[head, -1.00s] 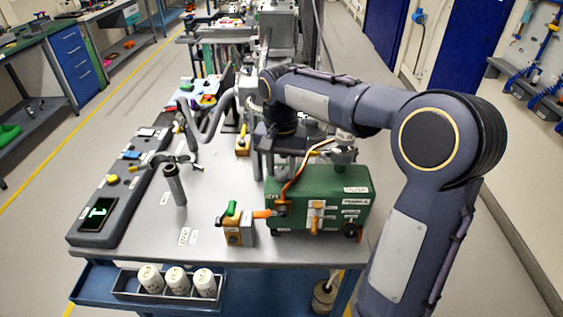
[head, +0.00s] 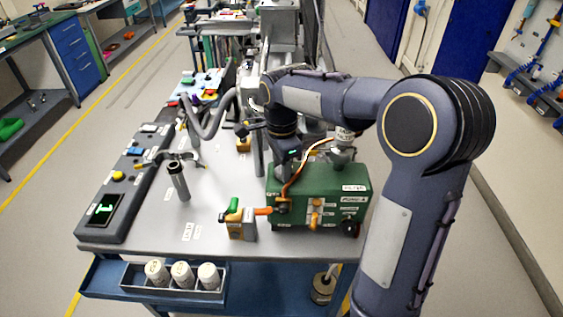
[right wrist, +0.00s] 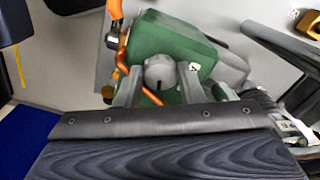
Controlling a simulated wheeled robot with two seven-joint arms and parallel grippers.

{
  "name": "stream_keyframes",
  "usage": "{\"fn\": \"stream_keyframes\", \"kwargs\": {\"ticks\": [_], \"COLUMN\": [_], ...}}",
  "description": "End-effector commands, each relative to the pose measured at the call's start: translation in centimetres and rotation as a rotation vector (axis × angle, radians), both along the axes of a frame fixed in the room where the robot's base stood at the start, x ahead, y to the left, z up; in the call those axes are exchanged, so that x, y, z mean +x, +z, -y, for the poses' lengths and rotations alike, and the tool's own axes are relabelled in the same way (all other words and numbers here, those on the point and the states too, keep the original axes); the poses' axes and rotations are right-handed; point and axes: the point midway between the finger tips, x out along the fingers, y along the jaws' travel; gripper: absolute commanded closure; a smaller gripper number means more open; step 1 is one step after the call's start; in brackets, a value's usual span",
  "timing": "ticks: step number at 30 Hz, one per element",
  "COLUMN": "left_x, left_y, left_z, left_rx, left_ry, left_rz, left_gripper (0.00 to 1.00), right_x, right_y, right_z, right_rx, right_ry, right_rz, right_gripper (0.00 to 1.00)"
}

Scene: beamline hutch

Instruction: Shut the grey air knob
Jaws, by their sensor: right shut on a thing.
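The green pump box (head: 330,180) stands on the table's right side, with labels and orange fittings on its front. In the right wrist view its green body (right wrist: 165,42) lies beyond my fingers. A round grey knob (right wrist: 159,70) on it sits between the two fingers of my right gripper (right wrist: 160,86), which is shut on it. In the head view my right gripper (head: 291,158) reaches down to the top left of the box, and the arm comes in from the right. The knob is hidden there. My left gripper is not in view.
A valve block with a green lever (head: 240,222) stands left of the box. A long grey control panel (head: 125,185) and a small stand (head: 178,180) are further left. A tray (head: 176,292) of white bottles hangs at the front. An orange tube (head: 300,172) runs close to my gripper.

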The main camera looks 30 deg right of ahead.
Motion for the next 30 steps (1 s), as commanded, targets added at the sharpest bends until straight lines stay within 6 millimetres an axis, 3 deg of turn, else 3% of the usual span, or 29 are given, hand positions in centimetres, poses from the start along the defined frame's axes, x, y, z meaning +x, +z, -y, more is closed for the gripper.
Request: {"fn": "stream_keyframes", "kwargs": {"ticks": [12,30], "left_x": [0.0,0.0], "left_y": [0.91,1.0], "left_z": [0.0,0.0], "left_rx": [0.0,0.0], "left_ry": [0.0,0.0], "left_rz": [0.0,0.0], "left_gripper": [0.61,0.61], "right_x": [0.13,0.15], "right_y": [0.21,0.16], "right_z": [0.1,0.14], "right_rx": [-0.002,-0.001], "right_ry": [-0.225,-0.272], "right_rz": [0.005,0.006], "right_gripper": [0.88,0.88]}}
